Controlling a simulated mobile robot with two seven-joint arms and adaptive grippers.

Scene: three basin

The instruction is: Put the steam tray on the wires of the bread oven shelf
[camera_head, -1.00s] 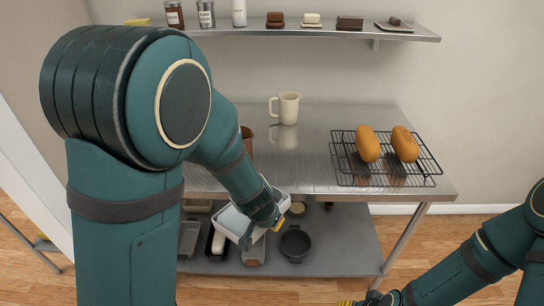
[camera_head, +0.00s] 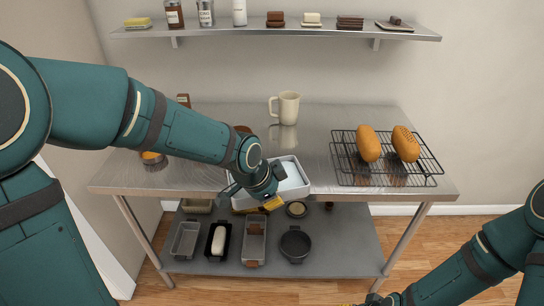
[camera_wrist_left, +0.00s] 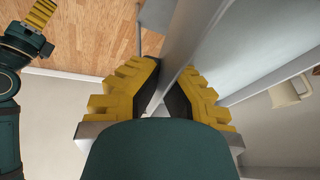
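A pale steam tray (camera_head: 292,184) is in my left gripper (camera_head: 272,203) at the table's front edge. In the left wrist view, the tray's thin wall (camera_wrist_left: 183,45) runs between the yellow fingers of my left gripper (camera_wrist_left: 160,95), which are shut on it. My left arm hides part of the tray in the head view. A black wire rack (camera_head: 432,172) lies on the right of the table, with two brown loaves (camera_head: 368,144) (camera_head: 405,145) on it. My right gripper (camera_head: 368,301) is low at the bottom edge, mostly cut off; its opening is unclear.
The steel table (camera_head: 330,190) has a cream mug (camera_head: 288,107) at the back middle. The lower shelf (camera_head: 335,245) holds several pans and a dark pot (camera_head: 295,245). A wall shelf (camera_head: 225,31) with jars and baked goods runs above. The tabletop between tray and rack is clear.

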